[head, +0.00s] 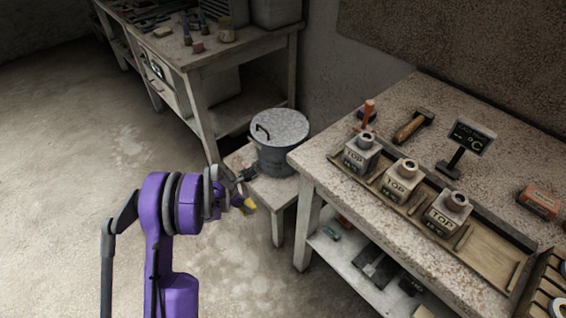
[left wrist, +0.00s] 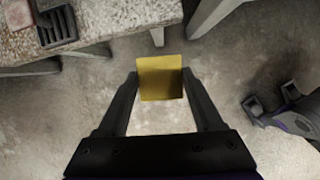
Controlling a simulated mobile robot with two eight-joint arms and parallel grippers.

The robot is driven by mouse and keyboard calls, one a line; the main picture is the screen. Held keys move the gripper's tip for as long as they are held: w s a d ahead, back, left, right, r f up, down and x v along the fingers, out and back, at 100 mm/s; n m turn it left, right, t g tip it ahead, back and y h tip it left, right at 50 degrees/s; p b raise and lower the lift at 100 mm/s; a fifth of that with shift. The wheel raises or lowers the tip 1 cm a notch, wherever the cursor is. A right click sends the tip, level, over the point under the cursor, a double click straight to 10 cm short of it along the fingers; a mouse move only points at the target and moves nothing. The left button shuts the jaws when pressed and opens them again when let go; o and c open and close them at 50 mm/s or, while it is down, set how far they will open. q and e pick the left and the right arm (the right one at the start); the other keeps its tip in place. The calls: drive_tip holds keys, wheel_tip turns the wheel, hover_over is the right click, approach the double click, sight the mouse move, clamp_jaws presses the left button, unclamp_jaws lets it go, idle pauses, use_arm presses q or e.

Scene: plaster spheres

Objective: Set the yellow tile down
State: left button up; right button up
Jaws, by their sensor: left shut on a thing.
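The yellow tile (head: 249,206) is a small flat square at the end of my left gripper (head: 243,193) in the head view. In the left wrist view the tile (left wrist: 160,78) sits between the two dark fingertips of my left gripper (left wrist: 159,82), which is shut on it. The tile is held above the floor, in front of the low stool, apart from any surface. A second dark gripper with a purple body, my right one (left wrist: 271,98), shows at the right of the left wrist view with its fingers apart and nothing between them.
A lidded metal bucket (head: 279,146) stands on the low stool (head: 262,188). Another bench (head: 180,50) stands behind. Floor at left is clear.

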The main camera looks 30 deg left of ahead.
use_arm(q)
drive_tip(key=shift+w+a+f+n, duration=0.15)
drive_tip(key=shift+a+f+n, duration=0.2)
drive_tip(key=shift+a+n, duration=0.1)
drive_tip(key=shift+w, duration=0.3)
hover_over(282, 187)
drive_tip(key=s, duration=0.2)
drive_tip(key=shift+w+a+b, duration=0.15)
drive_tip(key=shift+w+b, duration=0.05)
drive_tip(key=shift+b, duration=0.25)
drive_tip(key=shift+f+n+b, duration=0.25)
drive_tip(key=shift+f+b, duration=0.05)
drive_tip(key=shift+f, duration=1.45)
drive_tip(key=shift+f, duration=0.1)
drive_tip(key=o, duration=0.9)
drive_tip(key=shift+f, duration=0.1)
drive_tip(key=o, duration=0.5)
